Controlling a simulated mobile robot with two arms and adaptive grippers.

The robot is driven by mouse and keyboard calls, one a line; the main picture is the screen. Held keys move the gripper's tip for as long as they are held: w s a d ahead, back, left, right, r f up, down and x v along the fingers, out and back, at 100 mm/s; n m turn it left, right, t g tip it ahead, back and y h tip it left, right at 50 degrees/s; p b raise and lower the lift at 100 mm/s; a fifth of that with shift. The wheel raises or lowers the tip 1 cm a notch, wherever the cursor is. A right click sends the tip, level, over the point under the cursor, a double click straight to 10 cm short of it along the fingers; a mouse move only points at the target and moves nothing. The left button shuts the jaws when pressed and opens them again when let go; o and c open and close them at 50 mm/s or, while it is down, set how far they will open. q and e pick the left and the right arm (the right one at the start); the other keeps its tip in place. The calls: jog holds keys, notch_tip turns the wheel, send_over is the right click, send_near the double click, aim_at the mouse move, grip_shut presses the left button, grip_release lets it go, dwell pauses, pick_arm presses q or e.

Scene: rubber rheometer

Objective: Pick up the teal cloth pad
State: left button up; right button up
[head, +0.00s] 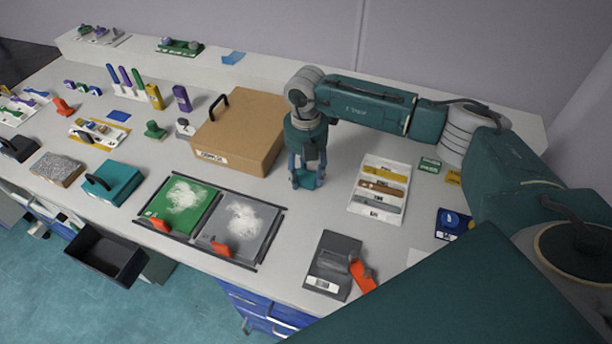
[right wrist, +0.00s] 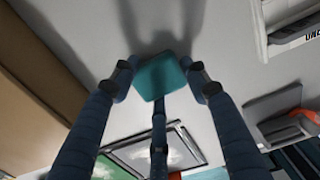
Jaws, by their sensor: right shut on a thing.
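The teal cloth pad (right wrist: 160,77) is a small square between the fingertips of my right gripper in the right wrist view. In the head view the pad (head: 307,180) shows at the fingertips, over the bare white bench between the cardboard-brown box and the white tray. My right gripper (head: 306,178) points straight down and is shut on the pad. Its fingers also show in the right wrist view (right wrist: 162,80). I cannot tell from these frames whether the pad is clear of the bench. My left gripper is not in view.
A brown box (head: 243,128) with a black handle stands left of the gripper. A white tray of tools (head: 364,206) lies to the right. Green and grey powder-covered plates (head: 186,207) and a grey device (head: 326,262) with an orange handle are toward the front edge.

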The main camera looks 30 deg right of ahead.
aim_at(306, 176)
notch_tip(306, 176, up, 20)
jog(key=b, duration=0.4)
